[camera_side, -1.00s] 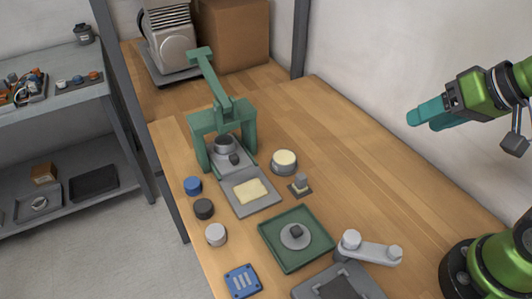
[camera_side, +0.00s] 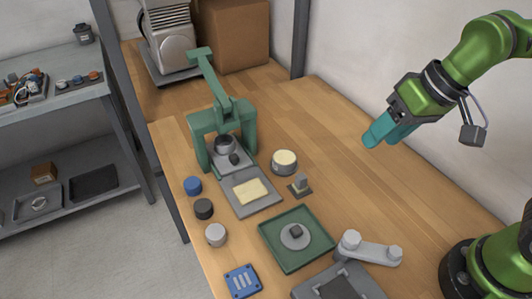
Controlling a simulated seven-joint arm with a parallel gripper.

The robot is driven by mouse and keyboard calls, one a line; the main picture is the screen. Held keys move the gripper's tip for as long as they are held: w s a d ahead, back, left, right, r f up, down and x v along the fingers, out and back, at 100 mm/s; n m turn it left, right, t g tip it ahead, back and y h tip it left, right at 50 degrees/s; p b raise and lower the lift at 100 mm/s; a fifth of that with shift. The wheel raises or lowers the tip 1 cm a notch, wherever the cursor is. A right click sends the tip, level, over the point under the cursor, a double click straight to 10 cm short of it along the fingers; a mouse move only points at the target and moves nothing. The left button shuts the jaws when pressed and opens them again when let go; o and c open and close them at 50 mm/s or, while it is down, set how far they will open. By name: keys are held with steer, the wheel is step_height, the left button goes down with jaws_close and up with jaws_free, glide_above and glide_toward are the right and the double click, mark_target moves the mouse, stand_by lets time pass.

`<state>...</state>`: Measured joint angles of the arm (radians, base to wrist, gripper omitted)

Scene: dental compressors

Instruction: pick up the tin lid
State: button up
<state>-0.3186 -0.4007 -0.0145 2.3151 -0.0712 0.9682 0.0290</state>
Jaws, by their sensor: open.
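What looks like the tin lid, a round grey disc (camera_side: 296,241) with a dark square knob on top, lies flat in the green tray (camera_side: 270,237). An open round tin (camera_side: 284,168) with cream-coloured contents stands on the bench behind the tray. My gripper (camera_side: 376,136), with teal fingers, is in the air to the upper right of the tray, well apart from the lid. It is open and I see nothing between the fingers.
A green lever press (camera_side: 221,118) stands behind a grey plate with a cream pad (camera_side: 250,191). A small knobbed block (camera_side: 300,187) sits behind the tray. A grey crank-like fixture (camera_side: 370,247) is right of it. Blue, black and white round pieces line the left edge.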

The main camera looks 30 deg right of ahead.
steer(key=w+a+f+n+g+h, duration=0.1)
steer(key=w+a+f+g, duration=0.1)
steer(key=a, duration=0.6)
steer(key=w+a+f+n+g+h, duration=0.1)
steer(key=a+f+g+h, duration=0.1)
steer(key=a, duration=0.6)
steer(key=m, duration=0.1)
glide_toward(294, 223)
steer(key=f, duration=0.2)
steer(key=s+a+f, duration=0.1)
steer(key=f, duration=0.1)
steer(key=s+f, duration=0.1)
steer(key=f, duration=0.1)
steer(key=shift+a, duration=0.2)
jaws_close()
